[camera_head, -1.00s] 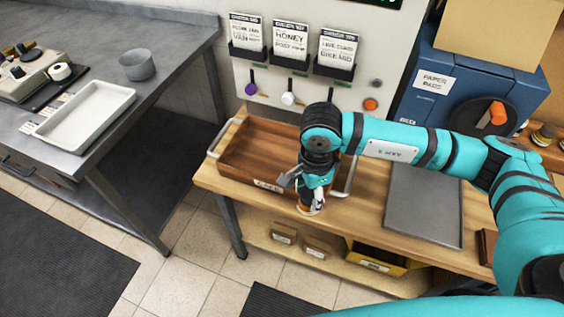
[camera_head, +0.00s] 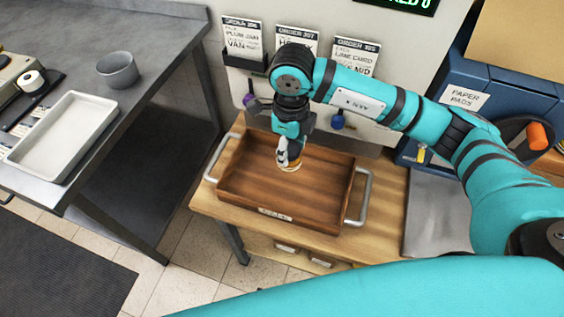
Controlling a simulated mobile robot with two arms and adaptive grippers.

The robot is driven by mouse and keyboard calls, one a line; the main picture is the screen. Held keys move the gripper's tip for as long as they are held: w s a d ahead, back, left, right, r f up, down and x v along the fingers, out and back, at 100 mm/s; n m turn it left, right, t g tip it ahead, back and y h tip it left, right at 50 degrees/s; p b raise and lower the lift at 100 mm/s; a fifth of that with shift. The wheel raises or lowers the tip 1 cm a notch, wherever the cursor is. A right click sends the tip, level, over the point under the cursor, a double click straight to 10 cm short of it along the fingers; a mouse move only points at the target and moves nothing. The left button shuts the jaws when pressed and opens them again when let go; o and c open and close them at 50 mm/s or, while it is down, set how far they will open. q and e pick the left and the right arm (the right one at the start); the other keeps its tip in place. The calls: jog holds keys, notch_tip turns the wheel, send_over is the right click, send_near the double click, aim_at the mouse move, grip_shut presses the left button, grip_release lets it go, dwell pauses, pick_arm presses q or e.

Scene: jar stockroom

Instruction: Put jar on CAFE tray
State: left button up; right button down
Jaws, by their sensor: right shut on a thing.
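The wooden CAFE tray (camera_head: 330,214) lies on the wooden bench, with a small label on its front wall, too blurred to read surely, and metal handles at both ends. My right gripper (camera_head: 289,155) reaches down over the tray's inside, towards its back wall. It is shut on a jar (camera_head: 290,167), of which only a small pale and amber part shows under the fingers. I cannot tell whether the jar touches the tray floor. The rest of the tray is empty. My left gripper is out of view.
A grey mat (camera_head: 437,222) lies right of the tray on the bench. Order cards (camera_head: 243,38) hang on the wall behind. At left, a steel counter holds a white tray (camera_head: 62,137) and a grey bowl (camera_head: 118,70). A blue cabinet (camera_head: 480,75) stands at back right.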

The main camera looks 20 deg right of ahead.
jog(key=shift+w+f+p, duration=0.2)
jog(key=shift+f, duration=0.35)
jog(key=shift+w+f+p, duration=0.15)
jog(key=shift+f, duration=0.4)
jog(key=f, duration=0.2)
jog(key=s+f+p, duration=0.1)
jog(key=f, duration=0.4)
jog(key=shift+w+f+p, duration=0.2)
jog(key=shift+f+p, duration=0.05)
jog(key=shift+p, duration=0.1)
jog(key=shift+f, duration=0.15)
jog(key=c, duration=1)
grip_release()
jog(key=shift+c, duration=0.2)
jog(key=o, duration=0.4)
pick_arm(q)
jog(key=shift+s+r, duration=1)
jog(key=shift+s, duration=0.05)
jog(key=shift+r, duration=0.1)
